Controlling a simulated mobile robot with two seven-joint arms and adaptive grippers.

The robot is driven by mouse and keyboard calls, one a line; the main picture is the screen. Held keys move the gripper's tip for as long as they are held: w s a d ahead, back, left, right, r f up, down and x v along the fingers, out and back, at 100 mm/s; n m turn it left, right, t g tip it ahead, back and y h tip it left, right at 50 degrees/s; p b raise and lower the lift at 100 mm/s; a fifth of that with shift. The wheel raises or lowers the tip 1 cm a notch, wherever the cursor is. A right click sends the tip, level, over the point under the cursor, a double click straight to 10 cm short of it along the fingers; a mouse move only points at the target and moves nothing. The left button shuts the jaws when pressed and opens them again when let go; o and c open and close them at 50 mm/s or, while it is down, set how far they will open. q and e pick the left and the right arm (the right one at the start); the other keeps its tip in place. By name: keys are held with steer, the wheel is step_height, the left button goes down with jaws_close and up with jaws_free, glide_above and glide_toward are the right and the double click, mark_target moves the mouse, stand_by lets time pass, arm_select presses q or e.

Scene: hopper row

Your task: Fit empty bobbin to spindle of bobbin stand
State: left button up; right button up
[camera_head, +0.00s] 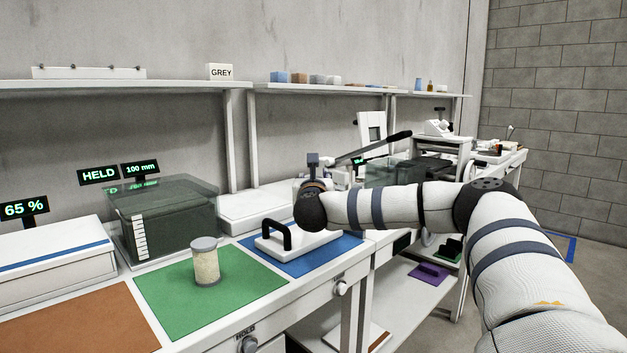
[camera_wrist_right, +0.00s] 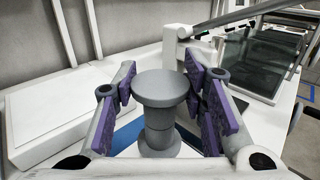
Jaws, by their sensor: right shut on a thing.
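My right gripper (camera_wrist_right: 162,92) is shut on a plain grey bobbin (camera_wrist_right: 160,118). The bobbin stands between the purple finger pads with its round upper flange facing the wrist camera. Its lower end shows partly in the right wrist view, and what lies under it is hidden. A white base plate with a black arched handle (camera_head: 275,235) lies on the blue mat, just left of my wrist. I cannot make out a spindle. My left gripper is not in view.
A cream-filled, grey-topped spool or jar (camera_head: 206,265) stands on the green mat (camera_head: 160,300). A dark clear box (camera_head: 165,222) stands behind it. A low white block (camera_head: 250,205) lies behind the blue mat (camera_head: 335,253). A long black lever (camera_head: 387,143) rises beyond my wrist.

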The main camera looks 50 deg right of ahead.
stand_by(0.3)
